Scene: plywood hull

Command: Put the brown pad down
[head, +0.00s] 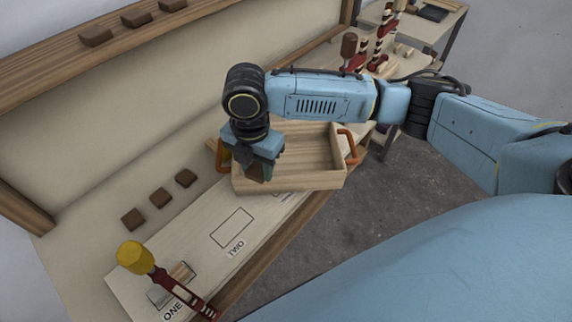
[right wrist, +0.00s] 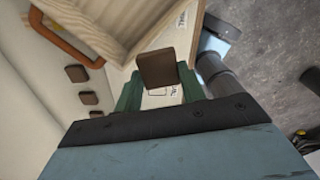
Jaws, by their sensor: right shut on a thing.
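My right gripper (head: 258,170) points down at the near left corner of the wooden tray. It is shut on a brown pad (right wrist: 157,68), which shows between the green fingers in the right wrist view. In the head view the pad is mostly hidden by the fingers, and I cannot tell whether it touches anything below. Other brown pads lie in a row on the pale surface at left: a near one (head: 133,219), a middle one (head: 160,197) and a far one (head: 186,178). My left gripper is not in view.
The wooden tray (head: 325,181) with orange handles stands on a pale board (head: 200,254) with outlines labelled ONE and TWO. TWO's outline looks empty. A yellow-headed tool (head: 134,256) lies by ONE. More brown blocks (head: 95,37) sit on the upper ledge. Red clamp-like tools (head: 382,48) stand behind.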

